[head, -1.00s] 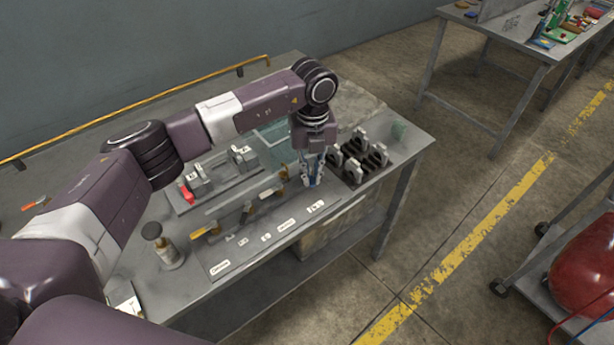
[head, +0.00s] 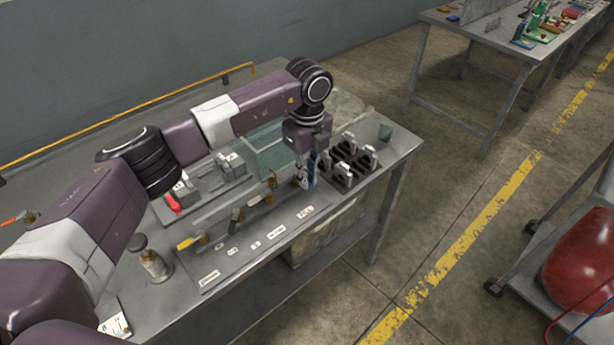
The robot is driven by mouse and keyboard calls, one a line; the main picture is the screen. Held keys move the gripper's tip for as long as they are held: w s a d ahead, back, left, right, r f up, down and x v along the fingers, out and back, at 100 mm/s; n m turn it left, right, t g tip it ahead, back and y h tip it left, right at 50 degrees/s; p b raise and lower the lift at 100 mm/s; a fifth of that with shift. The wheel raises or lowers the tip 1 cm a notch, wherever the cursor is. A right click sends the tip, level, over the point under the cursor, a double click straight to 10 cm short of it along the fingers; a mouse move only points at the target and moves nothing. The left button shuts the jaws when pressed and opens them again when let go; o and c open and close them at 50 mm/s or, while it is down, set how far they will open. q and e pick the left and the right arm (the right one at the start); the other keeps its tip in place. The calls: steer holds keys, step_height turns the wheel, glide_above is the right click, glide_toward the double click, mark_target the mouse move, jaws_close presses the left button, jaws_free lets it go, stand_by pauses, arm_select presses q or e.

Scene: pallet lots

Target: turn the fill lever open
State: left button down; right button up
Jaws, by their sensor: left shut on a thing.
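A grey valve panel (head: 222,268) with a row of small levers and white labels runs along the front of the bench. A yellow lever (head: 186,243) is at its left and a dark grey lever (head: 236,214) stands near its middle. My right gripper is not in view.
A black rack with grey clamp-like parts (head: 350,168) stands just right of my left gripper. A bottle (head: 153,264) stands at the front left, and a fixture with a red handle (head: 173,204) lies behind the panel.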

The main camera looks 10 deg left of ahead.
arm_select(q)
steer(key=shift+w+r, duration=0.15)
steer(key=shift+r, duration=0.05)
steer(key=c, duration=2.3)
jaws_free()
steer(key=shift+f, duration=0.1)
step_height(320, 180, up, 12)
